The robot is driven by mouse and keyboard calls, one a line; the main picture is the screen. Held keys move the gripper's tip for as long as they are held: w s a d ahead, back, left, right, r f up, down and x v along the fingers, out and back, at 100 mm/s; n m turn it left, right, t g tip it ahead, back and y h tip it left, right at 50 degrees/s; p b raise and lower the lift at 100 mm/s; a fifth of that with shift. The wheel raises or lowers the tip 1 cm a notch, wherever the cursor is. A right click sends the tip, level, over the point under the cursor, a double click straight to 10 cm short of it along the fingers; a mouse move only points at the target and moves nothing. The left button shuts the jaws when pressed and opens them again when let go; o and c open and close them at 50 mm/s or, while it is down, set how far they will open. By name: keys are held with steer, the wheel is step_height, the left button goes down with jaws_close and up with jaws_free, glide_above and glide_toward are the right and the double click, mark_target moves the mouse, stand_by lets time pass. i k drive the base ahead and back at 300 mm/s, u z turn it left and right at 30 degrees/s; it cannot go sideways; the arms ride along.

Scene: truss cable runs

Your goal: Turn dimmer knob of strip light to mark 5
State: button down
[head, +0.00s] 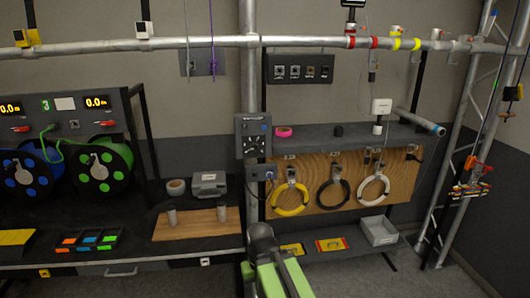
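A dark control box (253,135) is fixed to the upright metal post in the middle. A round dark knob (252,146) with pale marks around it is on its front. The numbers and the knob's pointer are too small to read. A blue button (263,127) is above the knob to the right. I cannot pick out the strip light for certain. My green and dark arm rises from the bottom middle, below the box and apart from it. I see no gripper fingers.
A smaller box with a blue connector (269,174) is just under the control box. A pegboard (340,180) with coiled cables is at right. A workbench with cable reels (100,168) is at left. A metal rail (180,43) crosses above.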

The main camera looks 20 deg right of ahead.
mark_target(254, 147)
steer(key=z, duration=0.25)
steer(key=i, duration=0.5)
steer(key=k, duration=1.3)
steer(key=u, duration=0.5)
steer(key=i, duration=0.7)
steer(key=u, duration=0.85)
steer(key=i, duration=1)
steer(key=u, duration=0.35)
